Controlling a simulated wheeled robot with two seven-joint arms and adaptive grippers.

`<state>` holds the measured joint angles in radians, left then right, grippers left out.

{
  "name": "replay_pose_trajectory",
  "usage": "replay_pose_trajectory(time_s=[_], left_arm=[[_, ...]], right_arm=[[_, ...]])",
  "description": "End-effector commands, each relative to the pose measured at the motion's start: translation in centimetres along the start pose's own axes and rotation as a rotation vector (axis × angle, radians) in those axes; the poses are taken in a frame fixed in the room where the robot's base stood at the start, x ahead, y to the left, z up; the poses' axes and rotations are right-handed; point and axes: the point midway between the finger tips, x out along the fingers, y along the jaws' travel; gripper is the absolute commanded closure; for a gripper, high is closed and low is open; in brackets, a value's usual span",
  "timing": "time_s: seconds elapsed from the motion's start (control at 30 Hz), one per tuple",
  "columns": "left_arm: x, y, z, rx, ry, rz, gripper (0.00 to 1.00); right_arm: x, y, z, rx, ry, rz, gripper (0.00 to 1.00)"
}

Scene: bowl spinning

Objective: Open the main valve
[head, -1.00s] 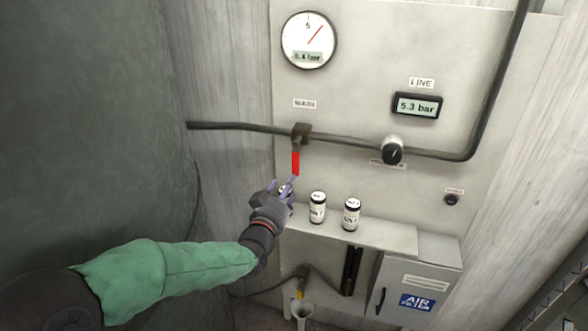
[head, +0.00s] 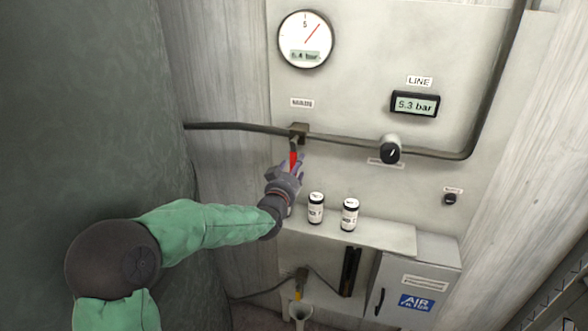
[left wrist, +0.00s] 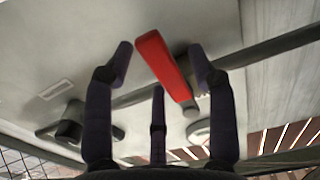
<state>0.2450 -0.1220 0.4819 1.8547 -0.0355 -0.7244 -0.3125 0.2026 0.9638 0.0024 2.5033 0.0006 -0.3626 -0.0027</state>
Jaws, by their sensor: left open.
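The main valve (head: 299,131) sits on the dark pipe under the MAIN label (head: 302,103). Its red handle (head: 293,160) hangs down from it. My left gripper (head: 291,166) is at the lower part of the handle and hides some of it in the head view. In the left wrist view the red handle (left wrist: 162,62) runs between the spread fingers of the left gripper (left wrist: 160,75). The fingers are open, with gaps visible beside the handle. My right gripper is not in view.
Two white cans, a left one (head: 316,208) and a right one (head: 350,214), stand on the ledge (head: 390,238) below. A black knob (head: 390,150) is right of the valve. The LINE display (head: 415,104) reads 5.3 bar. A round gauge (head: 305,39) is above.

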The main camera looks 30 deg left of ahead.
Motion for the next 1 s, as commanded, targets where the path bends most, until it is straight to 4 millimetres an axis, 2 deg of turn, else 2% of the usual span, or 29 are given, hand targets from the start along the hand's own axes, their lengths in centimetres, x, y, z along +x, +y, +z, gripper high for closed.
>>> replay_pose_trajectory(time_s=[0.13,0.17,0.3,0.37,0.73,1.0], left_arm=[[0.0,0.0,0.0,0.0,0.0,0.0,0.43],[0.0,0.0,0.0,0.0,0.0,0.0,0.46],[0.0,0.0,0.0,0.0,0.0,0.0,0.85],[0.0,0.0,0.0,0.0,0.0,0.0,1.0],[0.0,0.3,0.1,-0.032,0.001,0.001,1.0],[0.0,1.4,0.0,-0.185,0.002,0.001,1.0]], right_arm=[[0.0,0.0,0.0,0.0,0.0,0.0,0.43],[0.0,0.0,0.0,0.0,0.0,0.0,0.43],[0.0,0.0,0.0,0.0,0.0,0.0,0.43],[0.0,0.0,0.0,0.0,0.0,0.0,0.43],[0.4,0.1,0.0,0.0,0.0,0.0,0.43],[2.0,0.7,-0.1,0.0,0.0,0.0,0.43]])
